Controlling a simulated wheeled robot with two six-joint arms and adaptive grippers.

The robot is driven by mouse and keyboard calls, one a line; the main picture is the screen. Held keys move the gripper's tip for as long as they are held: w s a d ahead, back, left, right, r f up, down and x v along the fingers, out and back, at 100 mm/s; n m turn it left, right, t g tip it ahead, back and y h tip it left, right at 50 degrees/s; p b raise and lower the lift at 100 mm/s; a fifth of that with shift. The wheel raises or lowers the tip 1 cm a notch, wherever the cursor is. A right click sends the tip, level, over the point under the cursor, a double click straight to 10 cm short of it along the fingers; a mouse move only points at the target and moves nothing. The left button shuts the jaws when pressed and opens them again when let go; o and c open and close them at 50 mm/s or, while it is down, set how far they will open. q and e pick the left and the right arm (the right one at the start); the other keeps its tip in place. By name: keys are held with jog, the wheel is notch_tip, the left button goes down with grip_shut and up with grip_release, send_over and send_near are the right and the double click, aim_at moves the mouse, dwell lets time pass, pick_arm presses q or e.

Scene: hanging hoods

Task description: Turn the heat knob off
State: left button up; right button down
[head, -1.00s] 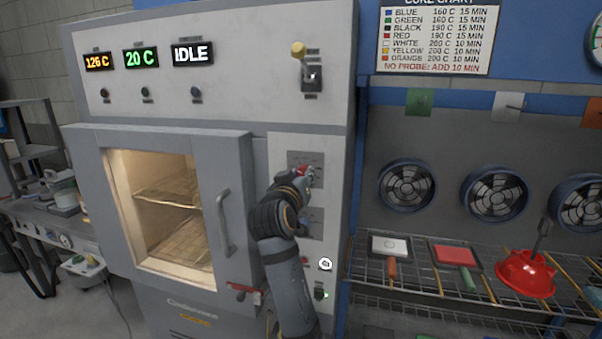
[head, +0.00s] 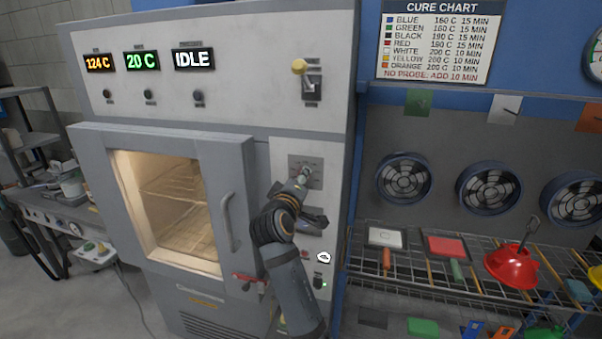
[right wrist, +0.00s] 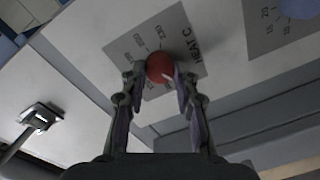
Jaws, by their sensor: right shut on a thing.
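The heat knob (right wrist: 160,67) is a red round knob on a grey plate (right wrist: 120,48) marked HEAT C, with a temperature scale, in the right wrist view. My right gripper (right wrist: 159,76) has a finger on each side of it and is shut on it. In the head view, my right gripper (head: 303,178) reaches up to the heat plate (head: 296,162) on the oven's front panel, and the knob is hidden there. The oven displays read 124 C, 20 C and IDLE. My left gripper is in neither view.
A second dial with a blue knob (right wrist: 300,8) sits beside the heat plate. The oven door (head: 215,190) is closed, with a vertical handle (head: 229,222). A wire rack (head: 440,270) with tools and a red hood (head: 512,268) stands to the right.

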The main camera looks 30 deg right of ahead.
jog(key=shift+f+n, duration=0.1)
jog(key=shift+n, duration=0.3)
jog(key=c, duration=1)
grip_release()
jog(key=shift+d, duration=0.1)
